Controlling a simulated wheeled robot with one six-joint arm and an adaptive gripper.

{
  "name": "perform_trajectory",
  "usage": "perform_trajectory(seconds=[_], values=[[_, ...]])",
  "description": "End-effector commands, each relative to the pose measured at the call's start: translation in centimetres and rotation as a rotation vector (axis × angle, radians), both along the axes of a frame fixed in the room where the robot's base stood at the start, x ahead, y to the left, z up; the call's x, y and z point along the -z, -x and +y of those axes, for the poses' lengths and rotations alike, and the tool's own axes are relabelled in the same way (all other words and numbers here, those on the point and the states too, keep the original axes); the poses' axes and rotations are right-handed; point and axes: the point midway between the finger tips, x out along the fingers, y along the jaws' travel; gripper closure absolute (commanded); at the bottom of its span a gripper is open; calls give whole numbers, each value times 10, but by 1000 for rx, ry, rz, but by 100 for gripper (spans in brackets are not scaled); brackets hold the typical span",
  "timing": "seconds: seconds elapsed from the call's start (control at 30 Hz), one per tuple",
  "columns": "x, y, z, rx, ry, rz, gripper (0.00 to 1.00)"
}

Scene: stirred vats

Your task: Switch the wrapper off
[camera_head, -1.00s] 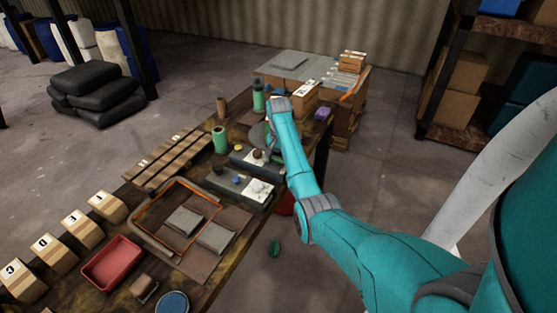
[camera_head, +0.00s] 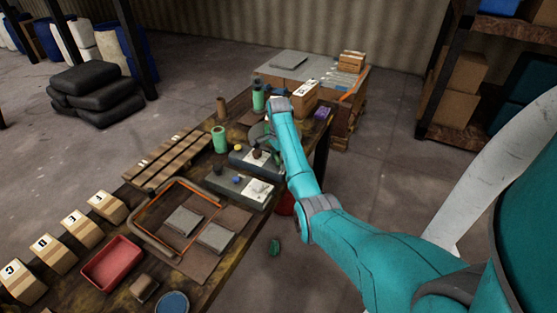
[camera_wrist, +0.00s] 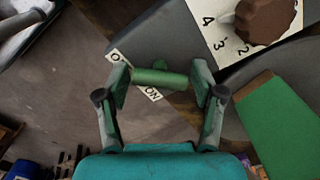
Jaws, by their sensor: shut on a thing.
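My gripper (camera_wrist: 161,80) is shut on a green bar-shaped handle (camera_wrist: 160,77), with a fingertip at each end of it. A white label reading "ON" (camera_wrist: 152,94) shows just below the handle in the wrist view. Another white label (camera_wrist: 117,57), starting with "O" and partly hidden, shows at the handle's upper left. In the head view my gripper (camera_head: 262,138) is over the far right part of the workbench, where the arm partly hides the handle. I cannot tell from the labels which machine the handle belongs to.
A brown knob (camera_wrist: 264,20) on a numbered white dial sits right of my gripper, near a green block (camera_wrist: 281,122). Grey control boxes (camera_head: 238,186) and a green cup (camera_head: 219,139) stand on the bench (camera_head: 215,286).

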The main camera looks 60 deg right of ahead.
Motion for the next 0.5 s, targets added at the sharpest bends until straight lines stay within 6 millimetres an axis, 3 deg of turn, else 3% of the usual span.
perform_trajectory(seconds=[0.5], values=[[2,0,1,35,-3,2,67]])
